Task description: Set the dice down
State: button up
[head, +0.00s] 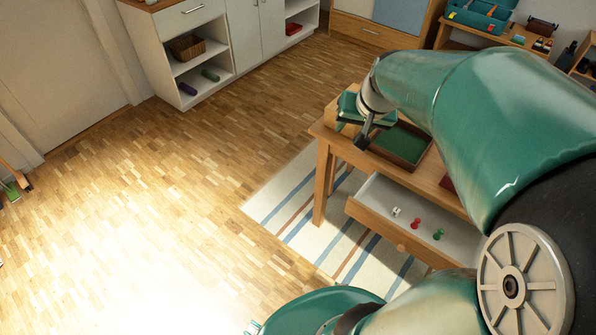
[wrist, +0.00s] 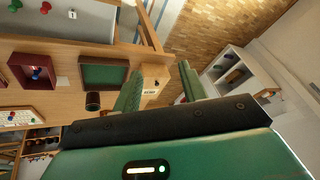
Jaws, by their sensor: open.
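A small white die (head: 396,212) with dark marks lies in the open drawer (head: 372,212), near its left end. It also shows in the wrist view (wrist: 72,14). My gripper (head: 362,133) is above the left end of the wooden table (head: 330,134), away from the drawer. In the wrist view my gripper (wrist: 160,88) has its two green fingers apart. Between them, in that view, a small white patch with dark marks (wrist: 150,92) shows on or above the wood; I cannot tell whether it is a label or another die.
A red pawn (head: 416,223) and a green pawn (head: 438,234) stand in the drawer. A green-lined tray (head: 402,143) lies on the table. The wrist view shows a dark cup (wrist: 92,100) and a red box (wrist: 37,73) with a blue piece. Floor left of the table is clear.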

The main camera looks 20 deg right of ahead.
jog(key=s+a+r+n, duration=0.2)
jog(key=s+a, duration=0.3)
jog(key=a, duration=0.4)
jog(key=s+a+r+n, duration=0.2)
jog(key=s+a+n, duration=0.2)
jog(key=a, duration=0.5)
jog(key=shift+s+a+r, duration=0.2)
jog(key=shift+s+r, duration=0.15)
jog(key=shift+s, duration=0.55)
jog(key=shift+c, duration=0.6)
jog(key=shift+d, duration=0.2)
